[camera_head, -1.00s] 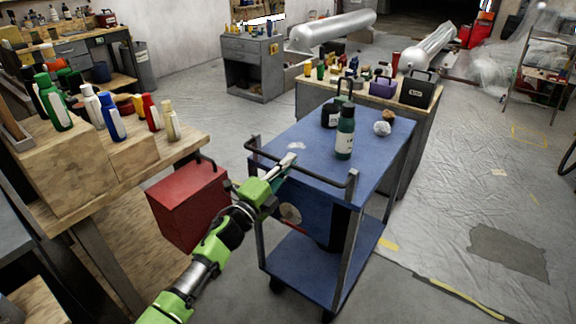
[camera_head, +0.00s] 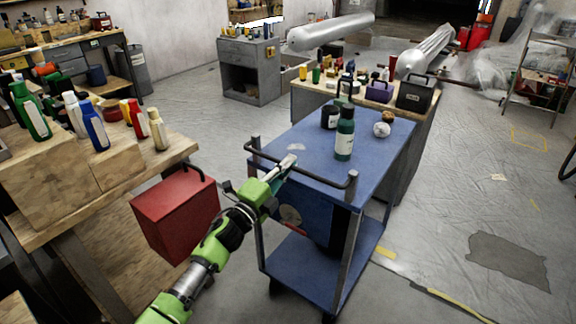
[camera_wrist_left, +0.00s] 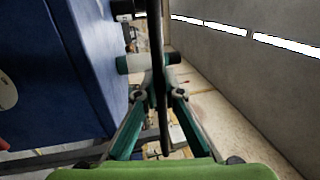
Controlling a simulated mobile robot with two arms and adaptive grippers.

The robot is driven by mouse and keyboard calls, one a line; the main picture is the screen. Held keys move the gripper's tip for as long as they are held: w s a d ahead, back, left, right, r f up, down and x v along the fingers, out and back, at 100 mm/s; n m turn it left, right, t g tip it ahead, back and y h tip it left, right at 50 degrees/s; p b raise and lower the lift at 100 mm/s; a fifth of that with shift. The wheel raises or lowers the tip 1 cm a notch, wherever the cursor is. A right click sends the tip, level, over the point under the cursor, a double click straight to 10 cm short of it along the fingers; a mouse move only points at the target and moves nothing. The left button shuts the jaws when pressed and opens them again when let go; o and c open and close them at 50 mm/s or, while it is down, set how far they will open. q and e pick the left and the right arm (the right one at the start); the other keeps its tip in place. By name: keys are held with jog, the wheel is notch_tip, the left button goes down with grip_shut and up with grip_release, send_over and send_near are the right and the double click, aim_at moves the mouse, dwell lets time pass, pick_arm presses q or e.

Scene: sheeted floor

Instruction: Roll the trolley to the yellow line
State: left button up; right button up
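The blue two-shelf trolley (camera_head: 310,150) stands in the middle of the head view, its dark handle bar (camera_head: 318,178) on the near side. My left gripper (camera_head: 288,164) reaches the handle from the near left. In the left wrist view its teal fingers (camera_wrist_left: 160,95) close from both sides on the dark handle bar (camera_wrist_left: 157,60). The yellow line (camera_head: 455,303) runs on the floor right of the trolley, cut by the lower picture edge. A shorter yellow piece (camera_head: 385,252) lies beside the trolley. My right gripper is out of view.
A green bottle (camera_head: 344,138), a dark jar (camera_head: 329,117) and a whitish ball (camera_head: 382,130) stand on the trolley top. A loaded bench (camera_head: 412,160) stands close behind it. A red box (camera_head: 175,215) and a wooden bench (camera_head: 125,180) are left. Floor to the right is open.

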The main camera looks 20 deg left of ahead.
pick_arm(q)
jog(key=o, duration=0.3)
jog(key=shift+o, duration=0.2)
jog(key=v, duration=1.2)
